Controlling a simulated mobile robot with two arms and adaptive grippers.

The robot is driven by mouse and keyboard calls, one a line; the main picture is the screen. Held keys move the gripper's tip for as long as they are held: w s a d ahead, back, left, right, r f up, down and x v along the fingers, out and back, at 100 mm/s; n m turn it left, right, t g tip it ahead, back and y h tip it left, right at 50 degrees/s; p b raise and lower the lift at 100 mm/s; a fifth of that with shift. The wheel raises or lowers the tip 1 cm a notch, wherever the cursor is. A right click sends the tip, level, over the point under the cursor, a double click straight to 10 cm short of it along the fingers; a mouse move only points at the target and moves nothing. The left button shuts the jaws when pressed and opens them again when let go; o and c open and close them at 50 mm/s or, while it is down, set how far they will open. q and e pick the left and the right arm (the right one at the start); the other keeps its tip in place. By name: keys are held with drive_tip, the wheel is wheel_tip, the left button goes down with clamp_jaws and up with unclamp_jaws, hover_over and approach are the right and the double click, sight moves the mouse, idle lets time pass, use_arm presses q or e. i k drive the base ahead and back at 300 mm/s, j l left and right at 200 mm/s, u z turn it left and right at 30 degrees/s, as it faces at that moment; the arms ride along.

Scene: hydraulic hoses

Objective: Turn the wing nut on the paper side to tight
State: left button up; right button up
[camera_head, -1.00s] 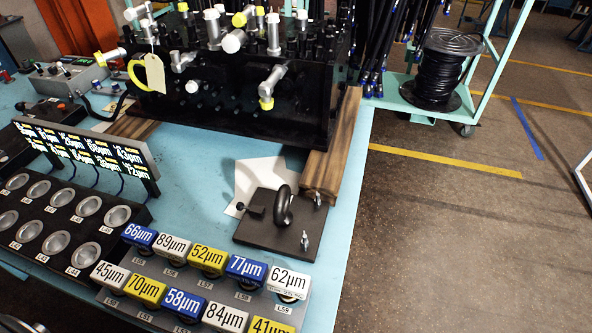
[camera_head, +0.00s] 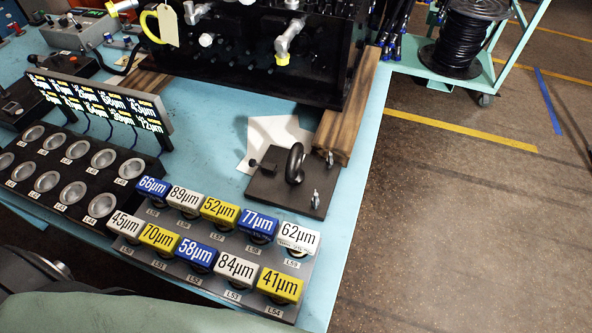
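A dark square plate (camera_head: 272,191) lies on the blue bench, with a black curved hook-like part (camera_head: 295,164) standing on it. Two small silver wing nuts show at its right side: a far one (camera_head: 329,159) by the wooden block, and a near one (camera_head: 315,199) at the near right corner. How tight either nut is cannot be told. Neither gripper is in view.
A wooden block (camera_head: 349,115) and a black hose manifold (camera_head: 315,70) stand behind the plate. A rack of labelled micron blocks (camera_head: 200,250) is in front, and a tray of round cups (camera_head: 75,180) at left. The bench's right edge is close to the plate.

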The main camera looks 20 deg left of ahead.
sight(316, 204)
drive_tip(key=j+z, duration=0.1)
drive_tip(key=j, duration=0.15)
drive_tip(key=k+j+z, duration=0.45)
drive_tip(key=k+j, duration=0.25)
drive_tip(key=j, duration=0.15)
drive_tip(key=k+j+z, duration=0.4)
drive_tip(key=k+j, duration=0.15)
drive_tip(key=k+z, duration=0.25)
drive_tip(key=k, duration=0.35)
